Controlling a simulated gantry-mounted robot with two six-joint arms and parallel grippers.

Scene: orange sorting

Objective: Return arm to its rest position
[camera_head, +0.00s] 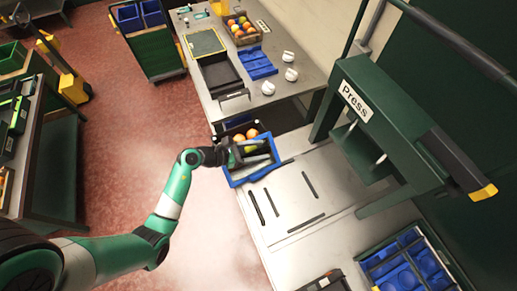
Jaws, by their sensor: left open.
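My left arm comes in from the lower left, green and white. Its dark gripper (238,154) is open at the blue bin (263,172), over the bin's left side. Two orange fruits (252,133) show at the back of the bin, close beyond the gripper. Something yellow-green lies inside the bin beside the fingers; the gripper partly hides the bin's contents. My right gripper is not in view.
A green press (375,115) stands right of the bin on the metal table. A wooden crate of fruit (240,28), a blue tray (257,63) and white cups (288,56) are farther back. A blue divided bin (405,262) is at lower right. Red floor lies open at left.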

